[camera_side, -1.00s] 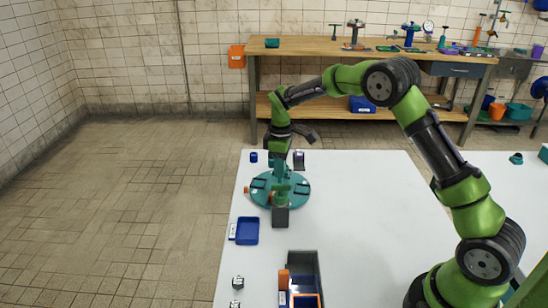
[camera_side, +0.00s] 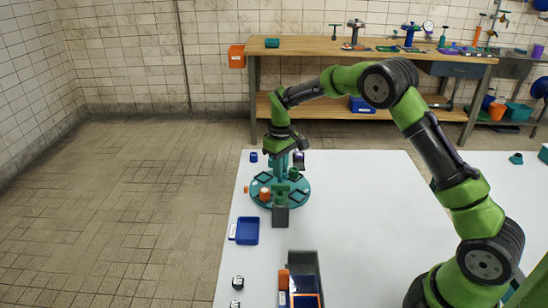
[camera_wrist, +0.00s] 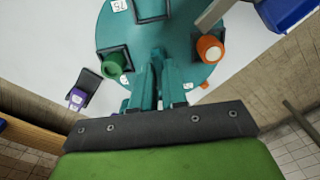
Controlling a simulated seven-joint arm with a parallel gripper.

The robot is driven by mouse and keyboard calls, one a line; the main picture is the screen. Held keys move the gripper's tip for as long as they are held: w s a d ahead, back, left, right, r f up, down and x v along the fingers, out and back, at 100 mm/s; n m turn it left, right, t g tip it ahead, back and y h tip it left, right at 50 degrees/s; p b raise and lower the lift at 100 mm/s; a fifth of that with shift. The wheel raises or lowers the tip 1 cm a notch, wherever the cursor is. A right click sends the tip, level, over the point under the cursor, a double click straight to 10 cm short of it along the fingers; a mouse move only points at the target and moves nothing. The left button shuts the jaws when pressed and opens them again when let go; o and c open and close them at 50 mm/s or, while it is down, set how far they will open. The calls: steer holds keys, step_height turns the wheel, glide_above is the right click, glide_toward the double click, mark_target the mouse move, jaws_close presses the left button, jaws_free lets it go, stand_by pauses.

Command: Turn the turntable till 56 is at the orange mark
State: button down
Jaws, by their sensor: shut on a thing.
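The teal round turntable (camera_side: 302,199) stands on the white table and also fills much of the wrist view (camera_wrist: 165,20). It carries dark square holders, an orange cylinder (camera_side: 265,194) and a green round piece (camera_wrist: 115,63). White number labels show near its rim (camera_wrist: 119,5), (camera_wrist: 124,79), (camera_wrist: 187,85); I cannot read them surely. The small orange mark (camera_side: 246,189) is at its left edge, at the lower right rim in the wrist view (camera_wrist: 204,86). My gripper (camera_side: 281,175) points down, shut on the turntable's central part, which its teal fingers (camera_wrist: 157,60) mostly hide.
A blue tray (camera_side: 247,230) and a dark grey block (camera_side: 280,217) stand in front of the turntable. A dark holder with a purple piece (camera_wrist: 77,98) and a small blue piece (camera_side: 253,157) lie behind it.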

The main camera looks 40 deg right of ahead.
steer(key=shift+r+m, duration=0.1)
steer(key=shift+m, duration=4.8)
steer(key=c, duration=1.2)
jaws_free()
steer(key=shift+o, duration=0.2)
step_height(320, 180, up, 17)
steer(key=shift+d, duration=0.1)
